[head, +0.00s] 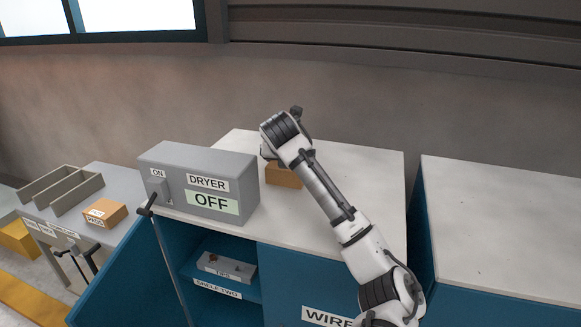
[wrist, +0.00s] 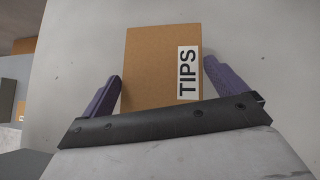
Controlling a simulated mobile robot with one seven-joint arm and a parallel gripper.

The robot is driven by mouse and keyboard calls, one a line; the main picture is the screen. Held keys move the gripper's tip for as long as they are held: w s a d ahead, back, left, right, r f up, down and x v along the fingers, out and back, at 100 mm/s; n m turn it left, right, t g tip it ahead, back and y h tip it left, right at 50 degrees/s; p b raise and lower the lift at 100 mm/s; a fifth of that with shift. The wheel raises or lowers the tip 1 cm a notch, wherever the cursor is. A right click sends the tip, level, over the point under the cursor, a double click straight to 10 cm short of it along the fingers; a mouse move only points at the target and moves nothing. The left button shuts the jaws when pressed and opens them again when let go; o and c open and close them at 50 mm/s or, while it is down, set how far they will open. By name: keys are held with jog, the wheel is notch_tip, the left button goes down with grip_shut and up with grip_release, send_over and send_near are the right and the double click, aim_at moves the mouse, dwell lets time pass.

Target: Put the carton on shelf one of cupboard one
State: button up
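A brown carton labelled TIPS (wrist: 150,65) lies on the white top of the blue cupboard. In the head view the carton (head: 284,176) is partly hidden by my arm. My gripper (wrist: 162,70) is open above it, with one purple finger on each side of the carton and a gap showing at the right. The blue cupboard (head: 283,262) stands open at the left, showing a shelf labelled SHELF TWO (head: 218,289). Shelf one and a cupboard number cannot be made out.
A grey DRYER box (head: 236,163) reading OFF, with a lever, stands left of the carton. A grey box (head: 226,268) lies on shelf two. A small orange carton (head: 104,213) and a divided tray (head: 62,190) sit on the left bench. The right worktop (head: 500,220) is clear.

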jog(key=c, duration=0.4)
jog(key=shift+o, duration=0.2)
notch_tip(320, 180, up, 20)
jog(key=b, duration=0.2)
jog(key=shift+b, duration=0.3)
